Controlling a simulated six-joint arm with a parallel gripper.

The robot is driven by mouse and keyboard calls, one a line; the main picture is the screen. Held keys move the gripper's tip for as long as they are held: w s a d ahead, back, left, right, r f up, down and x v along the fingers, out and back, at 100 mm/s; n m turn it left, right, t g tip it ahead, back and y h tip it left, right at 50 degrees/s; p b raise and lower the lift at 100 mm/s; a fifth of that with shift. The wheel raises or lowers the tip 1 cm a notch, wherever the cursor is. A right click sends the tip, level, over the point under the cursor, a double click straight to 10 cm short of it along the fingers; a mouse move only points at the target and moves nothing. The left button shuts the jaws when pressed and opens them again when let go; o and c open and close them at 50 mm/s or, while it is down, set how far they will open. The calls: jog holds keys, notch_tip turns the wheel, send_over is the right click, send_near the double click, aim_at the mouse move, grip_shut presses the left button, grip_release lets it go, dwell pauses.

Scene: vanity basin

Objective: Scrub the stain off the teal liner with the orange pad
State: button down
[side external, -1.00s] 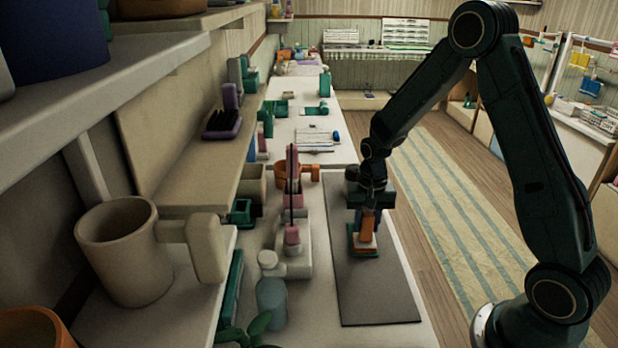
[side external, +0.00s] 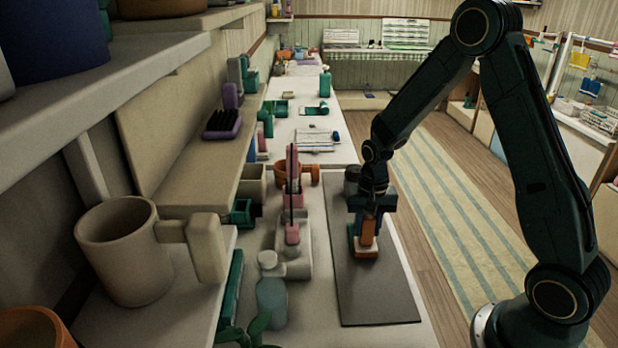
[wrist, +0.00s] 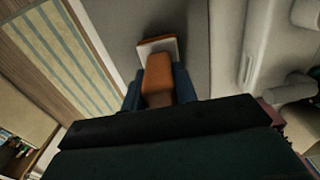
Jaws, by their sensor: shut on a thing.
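The orange pad has an orange grip block (side external: 367,229) on a white layer, with an orange base below. My gripper (side external: 371,212) is shut on the grip block from above. In the wrist view the orange block (wrist: 158,78) sits between the two fingers, with the white layer and orange base (wrist: 160,44) beyond it. The pad is low over the dark grey mat (side external: 375,295); I cannot tell if it touches. I cannot make out a teal liner or a stain on the mat; the spot under the pad is hidden.
A dark round container (side external: 352,180) stands just behind my gripper. A pale stand with a pink upright part (side external: 292,235) is left of the mat. A beige mug (side external: 118,250) sits on the near left shelf. The near part of the mat is clear.

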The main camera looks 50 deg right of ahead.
jog(key=shift+w+d, duration=0.65)
jog(key=shift+d, duration=0.05)
jog(key=shift+r, duration=0.1)
jog(key=shift+r, duration=0.6)
jog(key=shift+r, duration=0.1)
notch_tip(320, 180, up, 5)
jog(key=shift+f, duration=0.1)
dwell(0.5)
